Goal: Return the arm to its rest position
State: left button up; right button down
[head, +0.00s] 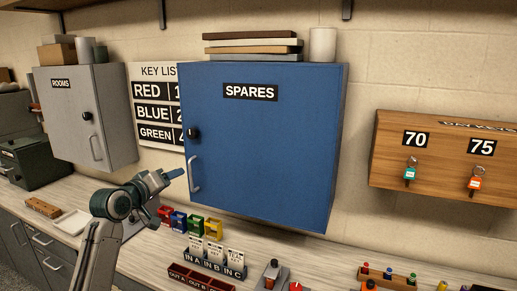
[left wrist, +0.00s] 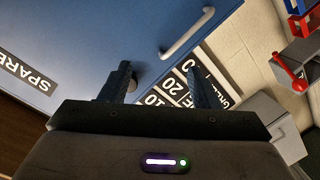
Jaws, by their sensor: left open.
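My left gripper (head: 174,174) is in front of the lower left part of the blue SPARES cabinet (head: 265,140), near its handle (head: 195,174). In the left wrist view its two fingers (left wrist: 160,85) are apart with nothing between them. The cabinet door looks shut, and its handle (left wrist: 187,32) and dark round knob show beyond the fingers. I cannot tell the exact gap between the fingers and the door. My right gripper is not in view.
A grey ROOMS cabinet (head: 85,115) hangs at left. Below stand small coloured bins (head: 188,222), a card holder (head: 213,261) and a dark red tray (head: 196,278) on the counter. A wooden key board (head: 445,160) with tagged keys hangs at right.

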pick_arm(q)
jog(key=s+d+f+m+g+y, duration=0.1)
jog(key=s+f+m+g+y, duration=0.15)
jog(key=s+f, duration=1)
jog(key=s+d+f+m+g+y, duration=0.15)
jog(key=s+f+g, duration=0.25)
jog(key=s+f, duration=0.8)
jog(key=s+a+f+m+g+y, duration=0.1)
jog(key=s+f+g, duration=0.35)
jog(key=s, duration=0.85)
jog(key=s+f+g+y, duration=0.1)
jog(key=s+f, duration=0.6)
jog(key=s, duration=0.5)
jog(key=a+f+g, duration=0.1)
jog(key=a+f, duration=0.2)
jog(key=f, duration=2.7)
jog(key=s+a+f+g, duration=0.1)
jog(key=s+f, duration=1.7)
jog(key=f, duration=0.1)
jog(key=shift+s+f, duration=0.2)
jog(key=shift+s, duration=0.1)
jog(key=shift+a, duration=0.1)
